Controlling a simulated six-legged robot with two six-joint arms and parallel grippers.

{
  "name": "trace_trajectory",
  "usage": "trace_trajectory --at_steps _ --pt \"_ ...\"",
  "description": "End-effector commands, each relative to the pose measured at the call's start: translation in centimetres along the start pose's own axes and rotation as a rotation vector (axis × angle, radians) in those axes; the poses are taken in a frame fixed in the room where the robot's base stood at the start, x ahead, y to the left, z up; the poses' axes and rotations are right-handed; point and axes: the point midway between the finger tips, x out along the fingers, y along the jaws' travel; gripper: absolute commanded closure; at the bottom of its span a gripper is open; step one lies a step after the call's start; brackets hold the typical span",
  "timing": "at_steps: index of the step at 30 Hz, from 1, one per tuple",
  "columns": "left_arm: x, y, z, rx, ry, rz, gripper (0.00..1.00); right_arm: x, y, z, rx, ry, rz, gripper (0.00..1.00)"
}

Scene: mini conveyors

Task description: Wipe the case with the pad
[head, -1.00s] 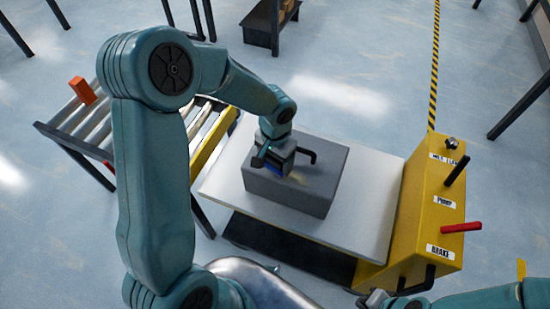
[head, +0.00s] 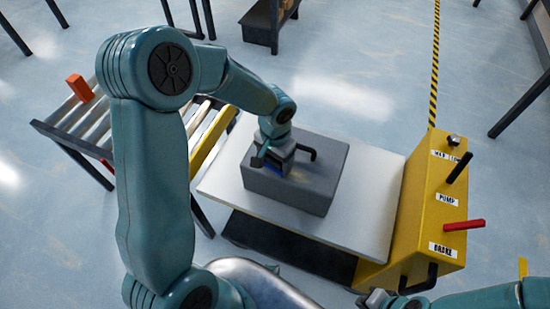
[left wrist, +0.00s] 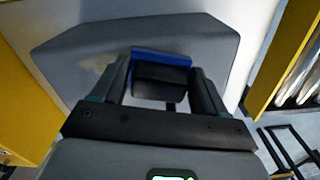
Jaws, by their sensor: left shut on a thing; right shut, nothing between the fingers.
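The grey case (head: 315,192) lies on a white table top (head: 375,200) in the middle of the head view, a dark handle at its far right side. It also fills the upper part of the left wrist view (left wrist: 75,50). My left gripper (head: 275,165) is over the left part of the case top, shut on the pad. The pad (left wrist: 160,58) shows a blue part and a dark part between the fingers, at the case's surface. A pale yellowish smudge shows on the case top beside it. My right gripper (head: 375,300) is low at the bottom right, shut and empty.
A yellow control box (head: 425,205) with levers, one red and one black, stands right of the case. A roller conveyor (head: 75,125) with an orange block (head: 80,87) is at the left. Open floor lies behind the table.

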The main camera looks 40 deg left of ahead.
Motion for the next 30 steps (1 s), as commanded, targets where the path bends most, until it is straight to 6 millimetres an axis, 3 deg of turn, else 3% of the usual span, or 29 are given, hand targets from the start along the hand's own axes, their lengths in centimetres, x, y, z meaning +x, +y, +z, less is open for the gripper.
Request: trace_trajectory --at_steps 12,24,30 --pt "0.7 0.1 0.0 0.001 0.0 0.0 0.65 0.7 0.2 0.0 0.0 0.0 0.0 1.0" --pt "0.5 3.3 -0.9 0.002 0.0 0.0 0.65 1.7 0.6 0.0 0.0 0.0 0.0 1.0" --pt "0.5 3.8 -1.0 0.001 0.0 0.0 0.65 1.8 0.6 0.0 0.0 0.0 0.0 1.0"
